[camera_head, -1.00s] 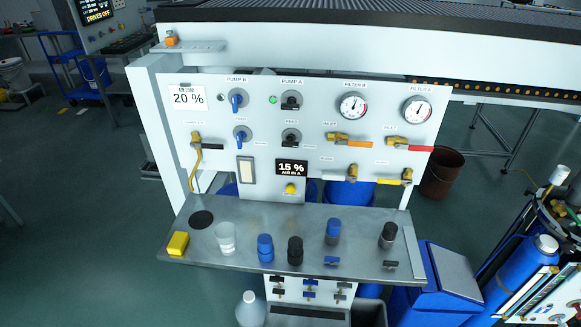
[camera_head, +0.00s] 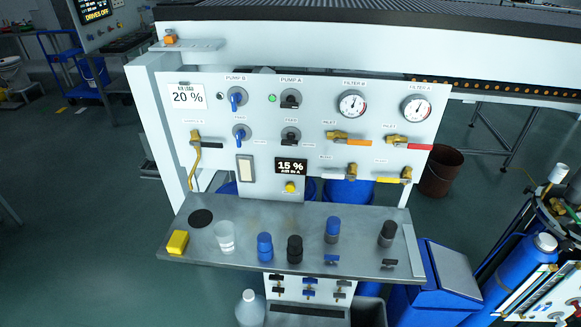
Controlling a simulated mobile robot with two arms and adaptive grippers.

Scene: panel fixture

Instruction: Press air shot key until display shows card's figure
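The white card (camera_head: 188,97) at the panel's upper left reads "20 %". The black display (camera_head: 291,167) low in the middle of the panel reads "15 %" with "AIR IN A" below it. A yellow key (camera_head: 290,187) sits directly under the display; I take it for the air shot key, though its label is too small to read. Neither of my grippers shows in the head view.
A metal shelf (camera_head: 290,262) juts out below the panel. It holds a yellow block (camera_head: 177,242), a clear cup (camera_head: 225,237) and several blue or black capped cylinders. Valve levers and two gauges (camera_head: 352,104) are on the panel. The space before the panel is clear.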

